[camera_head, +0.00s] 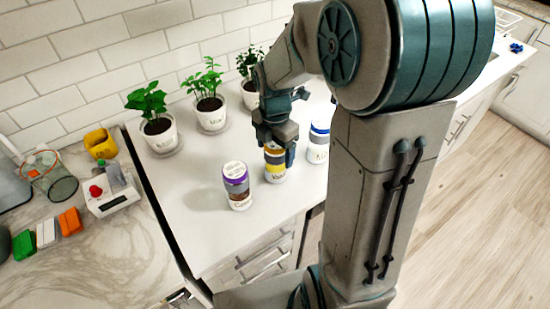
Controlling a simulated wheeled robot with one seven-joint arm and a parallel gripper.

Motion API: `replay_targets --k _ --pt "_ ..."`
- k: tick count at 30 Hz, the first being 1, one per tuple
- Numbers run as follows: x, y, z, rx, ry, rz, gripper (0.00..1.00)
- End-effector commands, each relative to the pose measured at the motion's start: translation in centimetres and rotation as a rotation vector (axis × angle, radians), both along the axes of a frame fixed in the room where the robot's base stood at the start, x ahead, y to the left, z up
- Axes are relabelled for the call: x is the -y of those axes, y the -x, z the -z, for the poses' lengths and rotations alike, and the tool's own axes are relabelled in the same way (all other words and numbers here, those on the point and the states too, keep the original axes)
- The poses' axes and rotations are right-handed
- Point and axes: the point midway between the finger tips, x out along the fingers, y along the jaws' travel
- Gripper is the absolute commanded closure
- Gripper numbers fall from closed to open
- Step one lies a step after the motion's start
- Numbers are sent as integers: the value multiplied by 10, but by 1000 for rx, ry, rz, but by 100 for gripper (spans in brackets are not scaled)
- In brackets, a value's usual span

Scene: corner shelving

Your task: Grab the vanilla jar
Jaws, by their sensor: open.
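The vanilla jar (275,175) is white with a gold-yellow band, and its label begins with "Van". It stands upright on the white counter (225,240), between two other jars. My gripper (278,142) is open and points down at the top of this jar. One finger shows at the jar's upper right side, and the gripper covers part of the jar's top. I cannot tell whether the fingers touch it.
A purple-lidded jar (237,187) stands close on the left, and a blue-lidded jar (318,145) close on the right. Three potted plants (210,113) line the wall behind. A scale (113,193), yellow container (101,144) and glass jar (53,180) occupy the marble counter. The white counter's front is clear.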

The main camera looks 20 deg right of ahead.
Motion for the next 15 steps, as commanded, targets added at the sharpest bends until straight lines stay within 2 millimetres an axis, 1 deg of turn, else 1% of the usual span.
replay_targets --k 3,6,9,14,15 --pt "0 1 17 -4 0 0 21" --pt "0 1 27 -4 0 -1 21" --pt "-1 0 31 0 0 0 21" --pt "0 0 31 1 0 0 21" --pt "0 0 31 1 0 0 24"
